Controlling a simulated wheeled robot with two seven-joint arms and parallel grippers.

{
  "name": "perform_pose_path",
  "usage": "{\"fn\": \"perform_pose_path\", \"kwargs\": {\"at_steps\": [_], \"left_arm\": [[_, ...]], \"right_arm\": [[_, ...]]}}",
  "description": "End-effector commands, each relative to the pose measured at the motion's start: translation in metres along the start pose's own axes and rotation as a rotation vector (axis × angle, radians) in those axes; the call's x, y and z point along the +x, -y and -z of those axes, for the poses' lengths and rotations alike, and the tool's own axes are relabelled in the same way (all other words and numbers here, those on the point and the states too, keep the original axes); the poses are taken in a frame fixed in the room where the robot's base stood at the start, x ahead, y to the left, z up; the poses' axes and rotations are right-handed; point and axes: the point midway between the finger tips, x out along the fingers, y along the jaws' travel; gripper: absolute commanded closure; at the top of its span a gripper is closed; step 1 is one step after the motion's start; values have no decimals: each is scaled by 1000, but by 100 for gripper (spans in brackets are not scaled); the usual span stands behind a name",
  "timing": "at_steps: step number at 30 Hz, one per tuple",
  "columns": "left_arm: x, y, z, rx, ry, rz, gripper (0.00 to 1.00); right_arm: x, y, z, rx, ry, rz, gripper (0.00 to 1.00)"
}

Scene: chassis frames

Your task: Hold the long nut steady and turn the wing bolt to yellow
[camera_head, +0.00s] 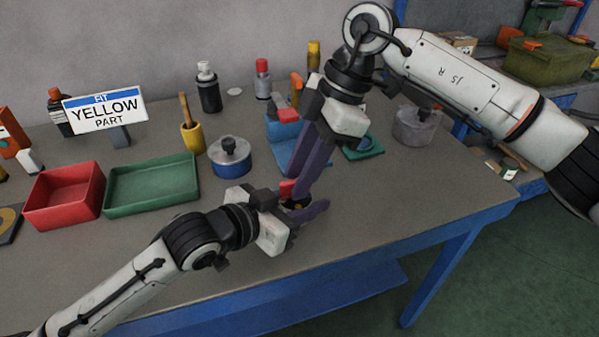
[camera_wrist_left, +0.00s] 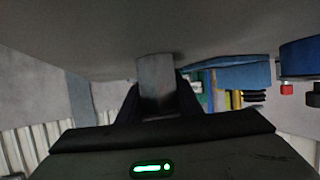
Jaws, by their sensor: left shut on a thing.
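My left gripper (camera_head: 304,207) is low over the front of the bench. In the left wrist view a plain grey block, which I take for the long nut (camera_wrist_left: 155,80), is between its two dark fingers (camera_wrist_left: 157,105), and the gripper is shut on it. My right gripper (camera_head: 297,190) reaches down from above, its long purple fingers ending right at the left fingers. Whether it is open or shut cannot be told. A small red piece (camera_head: 287,188) shows beside these fingertips, possibly part of the wing bolt. The fingers hide most of the bolt and nut in the head view.
A sign (camera_head: 105,107) reads "FIT YELLOW PART". A red bin (camera_head: 64,196), a green tray (camera_head: 150,184) and a blue pot (camera_head: 230,158) stand left. A blue stand (camera_head: 287,147) with a red part is behind the fingers. The bench's front right is clear up to its blue edge.

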Motion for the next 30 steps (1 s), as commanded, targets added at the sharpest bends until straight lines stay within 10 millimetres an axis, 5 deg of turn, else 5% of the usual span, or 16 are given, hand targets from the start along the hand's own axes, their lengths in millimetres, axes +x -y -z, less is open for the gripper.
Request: {"fn": "perform_pose_path", "kwargs": {"at_steps": [11,17,30], "left_arm": [[0,0,0,0,0,0,99],[0,0,0,0,0,0,99],[0,0,0,0,0,0,99]], "right_arm": [[7,0,0,-1,1,-1,71],[6,0,0,-1,1,-1,100],[6,-1,0,-63,1,25,100]]}}
